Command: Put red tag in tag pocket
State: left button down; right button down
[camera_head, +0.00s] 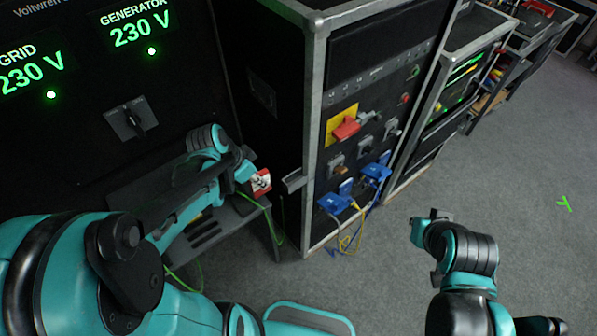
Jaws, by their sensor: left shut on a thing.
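The red tag (261,184) is a small red card with a white and black print. My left gripper (247,177) is shut on it and holds it out to the right, in front of the dark cabinet side. A gap shows between tag and holder. My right gripper (432,216) is over the floor at the right, away from both; its fingers are too small to judge.
The tall rack (313,130) carries a yellow plate with a red switch (345,128), and blue plugs (334,204) with hanging cables. A low grey shelf (215,225) lies under my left arm. A green cable hangs near it.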

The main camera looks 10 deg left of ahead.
pick_arm(q)
send_over(295, 172)
jog(key=s, duration=0.2)
jog(key=f, duration=0.3)
jog(key=f+b, duration=0.1)
jog(key=f, duration=0.2)
jog(key=shift+d+f, duration=0.2)
jog(key=shift+f, duration=0.1)
jog(key=shift+w+d+f, duration=0.1)
jog(key=shift+w+f, duration=0.1)
jog(key=shift+f, duration=0.05)
jog(key=shift+s, duration=0.1)
jog(key=shift+b, duration=0.3)
jog(key=c, duration=1.9)
grip_release()
jog(key=shift+f, duration=0.2)
jog(key=o, duration=0.4)
